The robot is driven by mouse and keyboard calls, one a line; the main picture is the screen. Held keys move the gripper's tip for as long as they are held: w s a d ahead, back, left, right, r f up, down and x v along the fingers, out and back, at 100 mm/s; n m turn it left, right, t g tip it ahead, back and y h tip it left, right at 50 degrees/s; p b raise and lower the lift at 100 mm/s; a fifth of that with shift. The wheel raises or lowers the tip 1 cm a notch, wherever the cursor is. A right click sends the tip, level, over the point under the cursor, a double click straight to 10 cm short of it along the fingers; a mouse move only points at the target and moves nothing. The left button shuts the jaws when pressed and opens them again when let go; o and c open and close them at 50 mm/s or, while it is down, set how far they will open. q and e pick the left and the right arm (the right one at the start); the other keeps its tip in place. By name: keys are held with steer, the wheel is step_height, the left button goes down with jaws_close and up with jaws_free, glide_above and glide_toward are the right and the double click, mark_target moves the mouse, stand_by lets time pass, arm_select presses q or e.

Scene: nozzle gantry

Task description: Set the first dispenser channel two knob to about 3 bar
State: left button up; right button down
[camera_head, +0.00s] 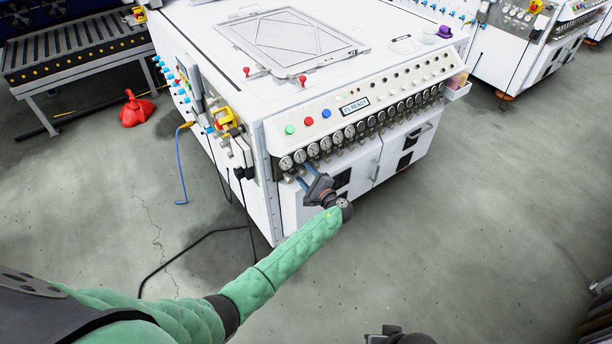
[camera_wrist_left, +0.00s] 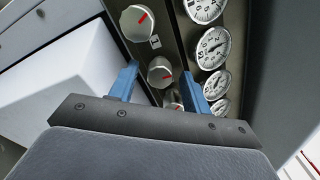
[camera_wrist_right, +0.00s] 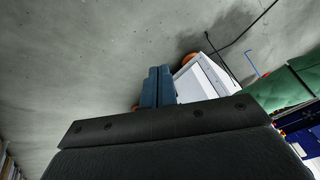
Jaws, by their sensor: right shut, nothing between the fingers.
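The white dispenser machine (camera_head: 340,165) has a row of round pressure gauges (camera_head: 312,150) with knobs below. In the left wrist view, a grey knob with a red mark (camera_wrist_left: 160,72) lies between the blue fingertips of my left gripper (camera_wrist_left: 160,78), with gaps visible on both sides. Another knob (camera_wrist_left: 137,22) is above it and a third (camera_wrist_left: 173,99) is partly hidden. A gauge (camera_wrist_left: 213,47) sits beside the knobs; its reading is too small to be sure. In the head view my left gripper (camera_head: 304,179) is at the row's left end. My right gripper (camera_wrist_right: 158,84) is shut and empty, away from the machine.
The machine's top has a framed panel (camera_head: 291,40) and red-knobbed pins. A red object (camera_head: 136,109) stands on the floor near a roller conveyor (camera_head: 75,50).

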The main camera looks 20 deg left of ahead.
arm_select(q)
steer(key=b+v, duration=0.1)
steer(key=v, duration=0.6)
steer(key=shift+s+d, duration=0.25)
steer(key=shift+d, duration=0.1)
arm_select(e)
steer(key=shift+w+a+f+y, duration=0.15)
steer(key=shift+w+a+f, duration=0.05)
steer(key=shift+a+f, duration=0.35)
steer(key=shift+w+a+f+y, duration=0.15)
steer(key=shift+a+f, duration=0.25)
steer(key=shift+a, duration=0.25)
steer(key=shift+s+d, duration=0.1)
steer(key=shift+d, duration=0.05)
steer(key=shift+d, duration=0.1)
